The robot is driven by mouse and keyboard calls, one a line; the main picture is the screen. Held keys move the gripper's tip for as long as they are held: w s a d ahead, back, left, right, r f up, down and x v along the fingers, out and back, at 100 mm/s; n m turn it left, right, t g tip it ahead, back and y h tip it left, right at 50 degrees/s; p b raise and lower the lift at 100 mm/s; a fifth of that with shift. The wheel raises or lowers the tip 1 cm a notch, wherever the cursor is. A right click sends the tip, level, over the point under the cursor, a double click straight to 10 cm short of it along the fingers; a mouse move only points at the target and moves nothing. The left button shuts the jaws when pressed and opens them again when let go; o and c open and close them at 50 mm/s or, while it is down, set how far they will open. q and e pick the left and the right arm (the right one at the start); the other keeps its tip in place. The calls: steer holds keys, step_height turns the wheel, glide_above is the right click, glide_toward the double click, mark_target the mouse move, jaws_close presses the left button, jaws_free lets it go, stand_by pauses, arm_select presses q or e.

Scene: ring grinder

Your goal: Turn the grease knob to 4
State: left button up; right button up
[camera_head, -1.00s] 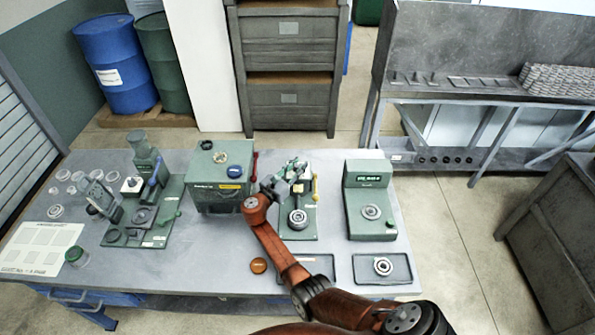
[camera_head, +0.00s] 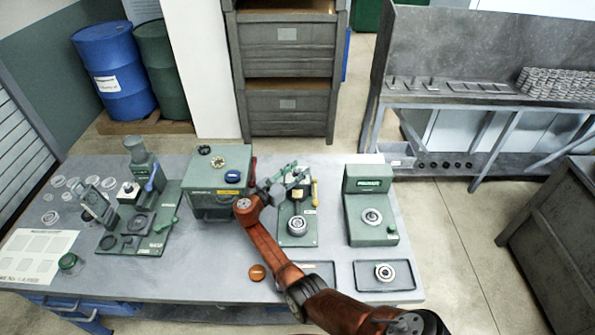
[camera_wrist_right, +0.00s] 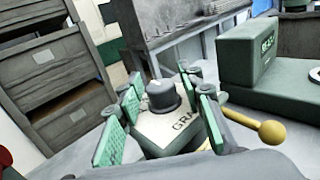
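My right gripper (camera_head: 293,177) reaches over the small green station in the middle of the table. In the right wrist view the gripper (camera_wrist_right: 163,110) is open, its green-padded fingers apart on both sides of a dark round knob (camera_wrist_right: 162,93). The knob sits upright on a pale block (camera_wrist_right: 165,130) whose partly hidden lettering appears to begin "GRA". I cannot confirm from this that it is the grease knob, and its setting is not readable. Another dark knob on a white block (camera_head: 128,191) stands on the left green fixture. My left gripper is not in view.
A green box (camera_head: 220,178) with round parts on top stands left of the gripper. A green machine (camera_head: 371,205) stands to the right. A yellow-ended lever (camera_wrist_right: 262,130) lies close to the right fingers. A dark tray (camera_head: 384,291) holds a ring near the front edge.

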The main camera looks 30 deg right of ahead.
steer(key=shift+o, duration=0.6)
steer(key=v, duration=1.2)
